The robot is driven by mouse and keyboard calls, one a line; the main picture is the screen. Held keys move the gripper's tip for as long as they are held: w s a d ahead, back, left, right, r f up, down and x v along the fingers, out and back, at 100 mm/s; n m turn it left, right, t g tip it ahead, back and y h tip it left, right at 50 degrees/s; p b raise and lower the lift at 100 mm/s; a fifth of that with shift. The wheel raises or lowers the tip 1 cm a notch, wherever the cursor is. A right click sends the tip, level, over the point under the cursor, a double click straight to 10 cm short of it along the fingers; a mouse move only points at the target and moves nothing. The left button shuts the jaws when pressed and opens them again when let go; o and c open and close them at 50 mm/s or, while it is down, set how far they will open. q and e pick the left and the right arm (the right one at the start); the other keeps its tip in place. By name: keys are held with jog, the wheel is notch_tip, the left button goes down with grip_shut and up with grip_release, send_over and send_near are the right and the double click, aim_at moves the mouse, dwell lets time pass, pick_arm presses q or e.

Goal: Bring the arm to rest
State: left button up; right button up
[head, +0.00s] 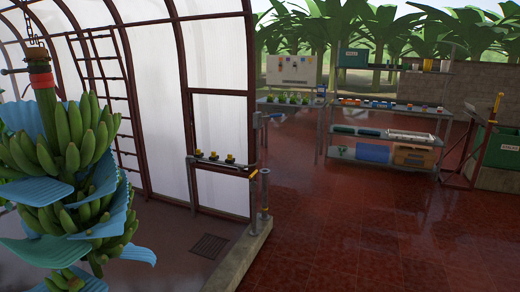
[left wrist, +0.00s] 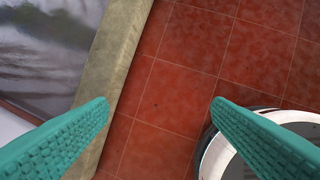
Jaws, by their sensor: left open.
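My left gripper (left wrist: 161,102) shows in the left wrist view as two teal ridged fingers. They are wide apart with nothing between them, above a red tiled floor (left wrist: 175,95) and a pale kerb (left wrist: 118,50). Neither of my arms shows in the head view, and my right gripper is in neither view. A green banana bunch (head: 65,150) hangs from a chain (head: 33,25) at the left of the head view, with blue sheets (head: 110,190) between its tiers.
A plastic-walled frame (head: 220,130) and a low kerb (head: 240,255) stand mid-left in the head view. A narrow ledge (head: 222,165) holds several small yellow-and-black items. Shelves (head: 440,115) and a green bin (head: 500,148) stand at the back right. The red floor (head: 370,230) in front is clear.

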pick_arm(q)
jog(key=s+d+f, duration=0.1)
jog(key=s+d, duration=0.2)
jog(key=s, duration=0.4)
jog(key=s+d+f+m+g, duration=0.1)
jog(key=s+d, duration=0.3)
jog(key=s, duration=0.4)
jog(key=s+d+f+g+h, duration=0.1)
jog(key=s+d+f, duration=0.2)
jog(key=s, duration=0.5)
jog(key=shift+d+f, duration=0.25)
jog(key=shift+d, duration=0.2)
jog(key=shift+w, duration=0.1)
